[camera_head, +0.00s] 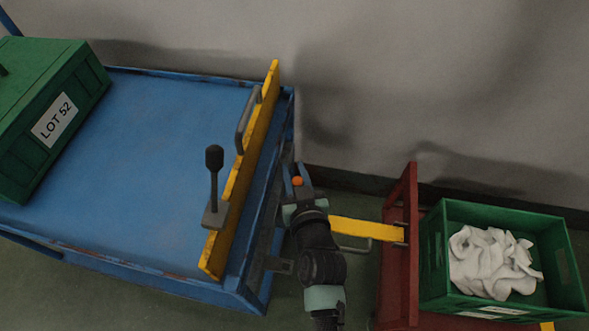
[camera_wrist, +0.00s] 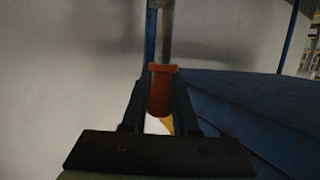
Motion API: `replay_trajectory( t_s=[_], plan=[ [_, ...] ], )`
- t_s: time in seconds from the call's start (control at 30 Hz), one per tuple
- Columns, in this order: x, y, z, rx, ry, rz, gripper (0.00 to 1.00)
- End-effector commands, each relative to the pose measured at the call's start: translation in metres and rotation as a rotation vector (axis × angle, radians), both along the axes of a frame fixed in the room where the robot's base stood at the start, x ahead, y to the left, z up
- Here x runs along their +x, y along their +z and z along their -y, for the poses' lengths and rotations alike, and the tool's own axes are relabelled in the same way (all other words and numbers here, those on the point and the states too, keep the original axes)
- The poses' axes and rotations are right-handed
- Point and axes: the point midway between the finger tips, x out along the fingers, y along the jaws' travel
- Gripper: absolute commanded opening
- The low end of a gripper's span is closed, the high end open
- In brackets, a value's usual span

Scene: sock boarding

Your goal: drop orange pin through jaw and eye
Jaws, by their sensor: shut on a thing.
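My gripper (camera_head: 297,182) is shut on the orange pin (camera_head: 297,181), beside the right end of the blue cart. In the wrist view the pin (camera_wrist: 160,92) sits between the two dark fingers, its wider head toward the top. A yellow drawbar (camera_head: 352,229) runs from the red cart toward the blue cart, and its left end is hidden behind my arm. A grey bracket (camera_head: 279,265) on the blue cart's end shows left of my arm. The jaw and eye cannot be made out clearly.
The blue cart (camera_head: 165,130) carries a green LOT 52 crate (camera_head: 85,85), a yellow rail (camera_head: 262,125) and a black-knobbed lever (camera_head: 214,175). The red cart (camera_head: 398,285) holds a green crate (camera_head: 500,209) of white socks (camera_head: 490,262). A wall stands behind.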

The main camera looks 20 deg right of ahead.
Motion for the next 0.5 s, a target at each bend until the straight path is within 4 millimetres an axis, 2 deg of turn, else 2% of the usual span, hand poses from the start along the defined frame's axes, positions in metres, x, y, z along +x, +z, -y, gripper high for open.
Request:
replay_trajectory(
  t_s=[0.23,0.5],
  plan=[
    [0.0,-0.001,0.0,-0.002,0.004,0.0,0.0],
    [0.0,-0.013,0.0,-0.002,0.004,0.0,0.0]
  ],
)
